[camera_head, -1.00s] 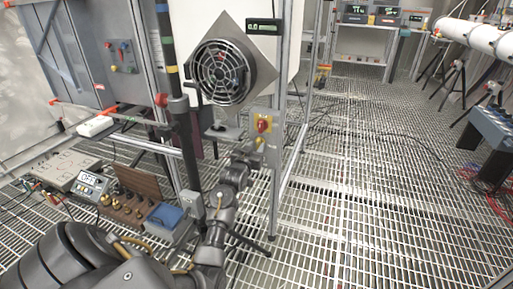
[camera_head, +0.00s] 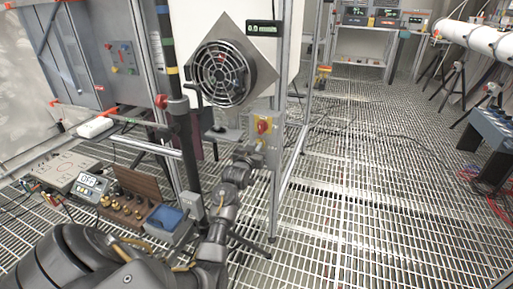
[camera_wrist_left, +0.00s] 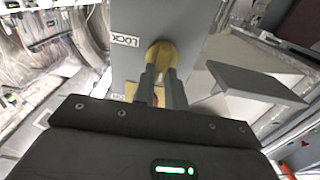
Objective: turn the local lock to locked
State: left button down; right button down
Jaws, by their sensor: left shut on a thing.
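The local lock is a brass-coloured knob (camera_wrist_left: 161,54) on a grey box (camera_head: 263,125), which is mounted on a metal post. In the left wrist view a label reading "LOCK" (camera_wrist_left: 125,40) is left of the knob, and a second, partly hidden label (camera_wrist_left: 118,97) is lower down. My left gripper (camera_head: 257,149) is at the lower part of the box, below the red knob (camera_head: 264,126). In the wrist view its two fingers (camera_wrist_left: 162,77) are shut on the brass knob and hide its lower part. My right gripper is not in view.
A fan (camera_head: 222,74) on a diamond-shaped plate is above and left of the box, with a small display (camera_head: 264,28) beside it. A dark upright pole (camera_head: 183,130) stands left of my arm. The grating floor (camera_head: 350,190) to the right is largely clear.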

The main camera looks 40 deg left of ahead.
pick_arm(q)
jog(key=shift+w+d+f+m+p, duration=0.15)
jog(key=shift+m+p, duration=1.4)
jog(key=shift+m, duration=1.5)
jog(key=shift+d+f+m+p, duration=0.2)
jog(key=shift+m+p, duration=1.35)
jog(key=shift+m, duration=1.45)
jog(key=shift+w+d+f+m+p, duration=0.15)
jog(key=shift+m+p, duration=1.4)
jog(key=shift+m, duration=1.5)
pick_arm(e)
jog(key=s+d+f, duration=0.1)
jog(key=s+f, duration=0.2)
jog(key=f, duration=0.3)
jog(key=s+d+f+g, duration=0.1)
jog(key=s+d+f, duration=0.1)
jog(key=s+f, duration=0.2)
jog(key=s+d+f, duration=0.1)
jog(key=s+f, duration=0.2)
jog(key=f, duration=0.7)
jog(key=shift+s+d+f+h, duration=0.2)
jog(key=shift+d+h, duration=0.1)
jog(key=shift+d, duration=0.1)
pick_arm(q)
jog(key=shift+s, duration=0.1)
jog(key=c, duration=1.4)
grip_release()
jog(key=shift+c, duration=0.2)
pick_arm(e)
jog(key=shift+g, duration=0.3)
